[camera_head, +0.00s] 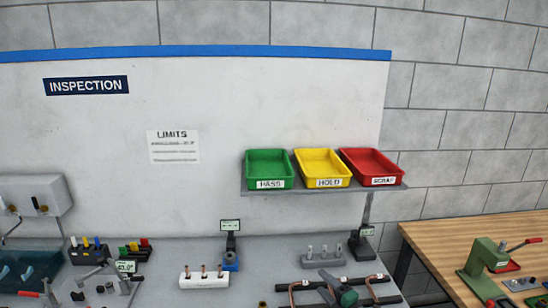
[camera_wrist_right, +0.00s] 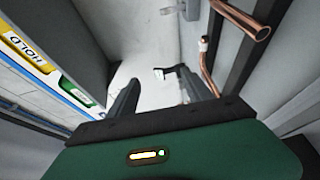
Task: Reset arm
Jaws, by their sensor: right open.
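My right gripper (camera_head: 332,281), with a green body and dark fingers, is low in the head view, over the back part of the bench. In the right wrist view its two dark fingers (camera_wrist_right: 166,88) stand wide apart with nothing between them. Bent copper tubes (camera_head: 372,283) lie beside it on dark rails at the bench's lower right. Copper tube also shows at the upper right of the wrist view (camera_wrist_right: 245,22), outside the fingers. My left gripper is not in view.
A shelf holds green PASS (camera_head: 268,166), yellow HOLD (camera_head: 321,166) and red SCRAP (camera_head: 370,164) bins. A white block (camera_head: 204,281) holds upright copper pieces. A grey block (camera_head: 321,262) with pegs stands behind my gripper. A wooden table (camera_head: 450,240) is at right.

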